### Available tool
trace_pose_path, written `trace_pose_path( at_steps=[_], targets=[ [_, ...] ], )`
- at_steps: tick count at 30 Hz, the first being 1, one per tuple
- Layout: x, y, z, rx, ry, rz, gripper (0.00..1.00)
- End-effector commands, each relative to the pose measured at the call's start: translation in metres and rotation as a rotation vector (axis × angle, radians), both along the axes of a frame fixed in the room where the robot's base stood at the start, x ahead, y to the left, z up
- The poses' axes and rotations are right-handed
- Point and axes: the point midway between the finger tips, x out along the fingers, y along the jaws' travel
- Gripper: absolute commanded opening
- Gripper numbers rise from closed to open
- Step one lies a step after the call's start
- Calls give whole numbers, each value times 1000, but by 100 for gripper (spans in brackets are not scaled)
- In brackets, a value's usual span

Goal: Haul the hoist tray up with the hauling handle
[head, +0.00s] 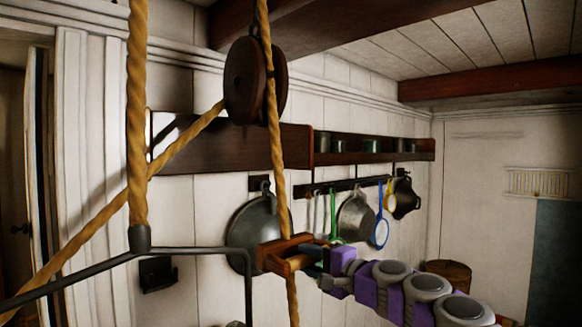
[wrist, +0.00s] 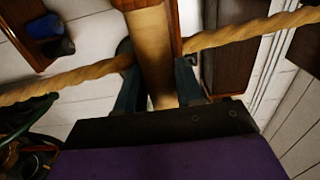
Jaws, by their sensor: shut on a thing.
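The wooden hauling handle (head: 270,258) is a brown frame on a thin rope (head: 278,170) that hangs down past a dark wooden pulley block (head: 245,82). My gripper (head: 314,254) comes from the right and is shut on the handle. In the wrist view, the handle's pale wooden bar (wrist: 158,55) stands between the two fingers (wrist: 160,88), and the rope crosses behind it. A thick rope (head: 138,120) at left ends in a grey fitting with dark metal rods (head: 80,272), which look like the hoist tray's hanger. The tray itself is out of view.
A wooden shelf (head: 225,150) with cups runs along the white wall. Pans (head: 355,218) and coloured utensils (head: 382,230) hang below it, behind my gripper. Another rope (head: 90,232) slants from the pulley to lower left. A ceiling beam (head: 330,22) crosses above.

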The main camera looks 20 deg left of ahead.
Motion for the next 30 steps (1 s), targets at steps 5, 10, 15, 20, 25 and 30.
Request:
trace_pose_path(
  at_steps=[5,10,15,20,25,30],
  targets=[
    [1,-3,-27,-2,3,-1,0],
    [2,-6,-60,-3,4,0,0],
    [3,-8,-90,-3,4,1,0],
    [3,-11,-118,-3,2,1,0],
    [4,-15,-146,-1,4,1,0],
    [4,-18,-171,1,4,3,0]
  ],
)
